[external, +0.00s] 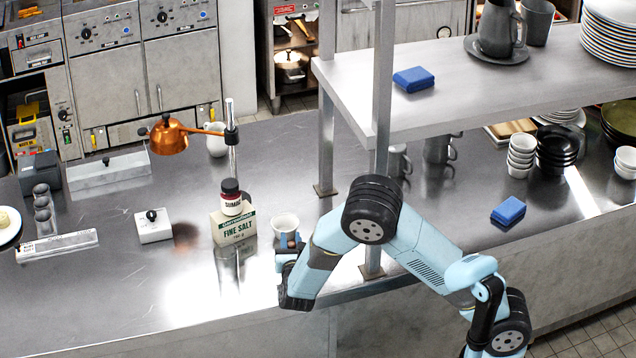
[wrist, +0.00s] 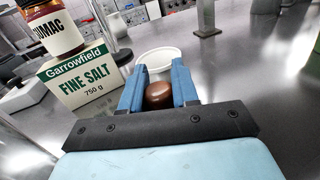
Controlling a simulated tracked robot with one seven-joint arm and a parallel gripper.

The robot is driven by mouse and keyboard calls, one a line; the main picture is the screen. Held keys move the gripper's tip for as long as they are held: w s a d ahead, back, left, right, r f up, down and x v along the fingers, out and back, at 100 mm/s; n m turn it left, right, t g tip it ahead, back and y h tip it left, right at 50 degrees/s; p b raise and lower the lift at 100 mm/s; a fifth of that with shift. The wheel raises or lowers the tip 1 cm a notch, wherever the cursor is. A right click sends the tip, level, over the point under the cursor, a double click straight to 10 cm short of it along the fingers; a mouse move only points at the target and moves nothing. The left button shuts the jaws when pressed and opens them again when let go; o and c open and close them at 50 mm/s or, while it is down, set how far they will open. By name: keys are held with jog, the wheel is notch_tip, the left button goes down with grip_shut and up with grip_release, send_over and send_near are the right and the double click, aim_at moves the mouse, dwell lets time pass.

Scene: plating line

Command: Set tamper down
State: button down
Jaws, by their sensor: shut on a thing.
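My gripper (external: 288,250) is low over the steel counter, near its front edge. Its two blue fingers (wrist: 158,88) are shut on the tamper, whose rounded brown handle (wrist: 158,96) shows between them in the wrist view. The lower part of the tamper is hidden, so I cannot tell whether it touches the counter. A small white cup (external: 285,223) stands just beyond the fingers; it also shows in the wrist view (wrist: 159,57).
A fine salt box (external: 234,230) with a sumac jar (external: 231,197) on top stands left of my gripper. A copper lamp (external: 168,135) hangs from a pole behind. A shelf post (external: 381,110) rises close by on the right. Bare counter (external: 110,285) lies to the left.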

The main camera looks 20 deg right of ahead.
jog(key=c, duration=0.8)
grip_release()
jog(key=shift+c, duration=0.2)
jog(key=v, duration=1.2)
jog(key=shift+d, duration=0.1)
